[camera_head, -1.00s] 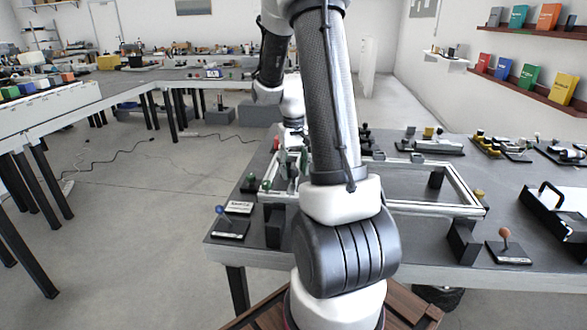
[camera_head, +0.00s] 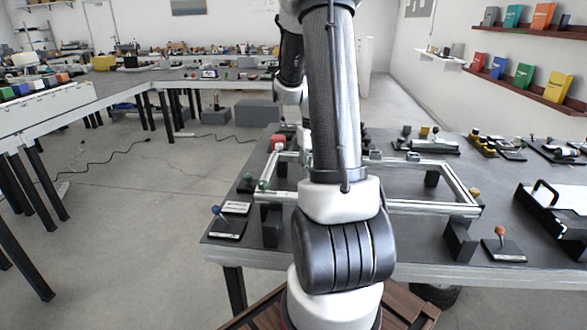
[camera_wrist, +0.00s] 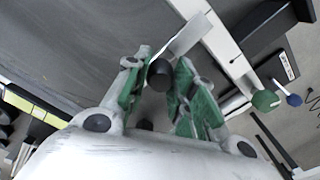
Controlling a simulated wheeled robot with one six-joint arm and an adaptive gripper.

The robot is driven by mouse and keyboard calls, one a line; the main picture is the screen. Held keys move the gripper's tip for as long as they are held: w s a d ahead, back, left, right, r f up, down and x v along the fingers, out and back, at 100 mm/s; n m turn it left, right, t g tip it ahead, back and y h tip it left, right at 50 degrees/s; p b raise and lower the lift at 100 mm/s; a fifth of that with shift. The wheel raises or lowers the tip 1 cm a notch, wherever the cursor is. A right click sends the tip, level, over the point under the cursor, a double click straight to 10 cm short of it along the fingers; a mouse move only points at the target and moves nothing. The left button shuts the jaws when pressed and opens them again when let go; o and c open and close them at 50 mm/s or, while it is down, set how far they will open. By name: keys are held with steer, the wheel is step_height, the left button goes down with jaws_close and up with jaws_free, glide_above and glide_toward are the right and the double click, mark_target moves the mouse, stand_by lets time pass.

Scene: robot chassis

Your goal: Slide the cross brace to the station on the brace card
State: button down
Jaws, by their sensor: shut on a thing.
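A pale rectangular frame (camera_head: 425,208) lies on the dark table, its middle hidden behind my arm in the head view. In the wrist view my gripper (camera_wrist: 160,82), with green finger pads, is closed around a black round knob (camera_wrist: 159,73). A pale flat bar (camera_wrist: 190,36), seemingly the cross brace, is just beyond the knob and reaches toward the frame's rail (camera_wrist: 228,55). How knob and bar join is hidden.
A blue-knobbed lever (camera_head: 217,211) stands at the table's near left and an orange-knobbed one (camera_head: 500,232) at the near right. A black-handled case (camera_head: 550,205) is at far right.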

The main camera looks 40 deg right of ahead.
steer(key=s+d, duration=0.5)
steer(key=shift+s, duration=0.25)
steer(key=c, duration=1.2)
jaws_free()
steer(key=shift+o, duration=0.2)
step_height(320, 180, up, 12)
